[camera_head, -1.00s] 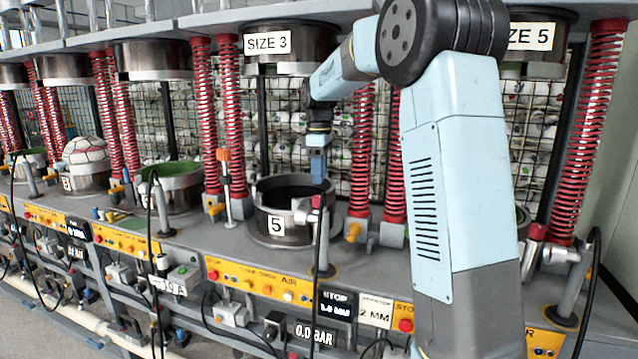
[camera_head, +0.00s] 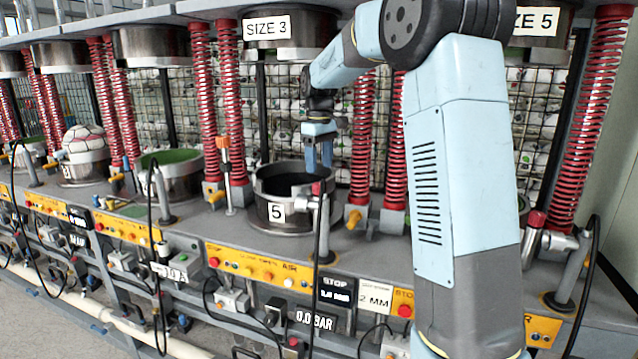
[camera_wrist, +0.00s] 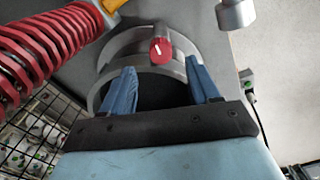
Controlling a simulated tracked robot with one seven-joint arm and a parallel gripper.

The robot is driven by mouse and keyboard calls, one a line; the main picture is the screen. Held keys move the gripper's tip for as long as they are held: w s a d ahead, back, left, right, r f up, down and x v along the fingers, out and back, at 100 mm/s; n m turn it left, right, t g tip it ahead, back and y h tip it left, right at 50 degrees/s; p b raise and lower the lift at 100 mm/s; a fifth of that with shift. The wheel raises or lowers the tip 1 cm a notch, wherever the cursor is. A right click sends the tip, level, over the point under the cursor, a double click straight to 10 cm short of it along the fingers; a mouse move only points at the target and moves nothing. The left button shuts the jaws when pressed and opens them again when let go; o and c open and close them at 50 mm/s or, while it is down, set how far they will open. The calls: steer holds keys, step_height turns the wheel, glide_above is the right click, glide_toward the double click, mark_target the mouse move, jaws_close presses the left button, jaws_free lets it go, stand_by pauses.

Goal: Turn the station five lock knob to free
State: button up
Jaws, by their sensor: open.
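The station five lock knob (camera_head: 318,188) is a small red knob on the front right rim of the ring-shaped metal mould (camera_head: 264,190) labelled 5. In the wrist view the red knob (camera_wrist: 161,51) shows its face, with a short white mark tilted slightly off upright. My gripper (camera_head: 319,163) is open and empty, above and behind the knob in the head view. In the wrist view its two blue fingers (camera_wrist: 160,72) stand apart, on either side below the knob and over the mould. I see no contact with the knob.
Red springs (camera_head: 361,140) stand close right of my gripper. The SIZE 3 upper mould (camera_head: 305,28) hangs above. A post with a black cable (camera_head: 322,235) stands in front of the mould. An orange-tipped rod (camera_head: 225,170) stands to the left.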

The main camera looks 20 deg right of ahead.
mark_target(319, 184)
step_height(319, 184, down, 7)
steer(key=shift+r, duration=0.2)
stand_by(0.3)
steer(key=c, duration=1)
steer(key=shift+n, duration=0.7)
steer(key=shift+c, duration=0.2)
steer(key=o, duration=1)
steer(key=shift+o, duration=0.2)
steer(key=shift+w+r, duration=0.1)
steer(key=shift+r, duration=3.6)
